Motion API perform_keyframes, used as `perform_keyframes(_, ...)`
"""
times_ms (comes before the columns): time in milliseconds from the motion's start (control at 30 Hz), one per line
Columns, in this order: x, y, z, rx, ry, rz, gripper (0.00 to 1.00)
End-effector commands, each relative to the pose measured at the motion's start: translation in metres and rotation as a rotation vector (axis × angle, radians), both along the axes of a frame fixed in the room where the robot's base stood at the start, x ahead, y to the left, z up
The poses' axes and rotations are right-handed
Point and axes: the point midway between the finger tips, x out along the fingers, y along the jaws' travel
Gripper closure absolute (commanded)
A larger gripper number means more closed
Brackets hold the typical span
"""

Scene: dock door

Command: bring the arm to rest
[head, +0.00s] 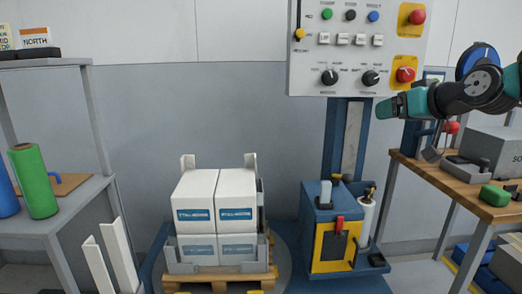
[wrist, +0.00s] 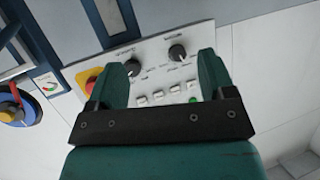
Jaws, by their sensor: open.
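My gripper (head: 388,108) is raised at the right side of the head view, in front of the wall and just right of the control panel's post. In the wrist view my gripper (wrist: 165,75) shows two teal fingers spread apart with nothing between them. The control panel (head: 310,60) has several buttons, knobs and a lever at its left edge. It also shows in the wrist view, tilted, behind the fingers (wrist: 150,55). I cannot tell from the wrist view how far the fingers are from the panel.
A pallet (head: 222,278) of white boxes (head: 195,200) stands at centre, beside a blue and yellow machine base (head: 325,235). A wooden workbench (head: 440,180) with a grey box (head: 495,150) is below my arm at right. A grey shelf (head: 70,205) with a green roll (head: 35,182) stands at left.

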Motion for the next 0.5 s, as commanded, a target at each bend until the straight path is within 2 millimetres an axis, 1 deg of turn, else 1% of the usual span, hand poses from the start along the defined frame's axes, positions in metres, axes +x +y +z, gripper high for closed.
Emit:
perform_keyframes(33,-0.023,0.034,-0.014,-0.003,0.082,0.061,0.24)
perform_keyframes(67,-0.037,0.051,-0.023,-0.006,0.134,0.095,0.24)
perform_keyframes(100,-0.058,0.073,-0.036,-0.012,0.205,0.141,0.24)
perform_keyframes(167,-0.092,0.102,-0.054,-0.028,0.313,0.205,0.24)
perform_keyframes(200,-0.116,0.118,-0.066,-0.042,0.382,0.244,0.24)
perform_keyframes(267,-0.152,0.137,-0.082,-0.067,0.479,0.301,0.24)
perform_keyframes(300,-0.176,0.146,-0.092,-0.086,0.541,0.333,0.24)
perform_keyframes(367,-0.208,0.156,-0.105,-0.115,0.622,0.375,0.24)
perform_keyframes(400,-0.228,0.161,-0.113,-0.135,0.672,0.401,0.24)
perform_keyframes(467,-0.258,0.165,-0.124,-0.167,0.743,0.438,0.24)
perform_keyframes(500,-0.276,0.167,-0.130,-0.188,0.787,0.459,0.24)
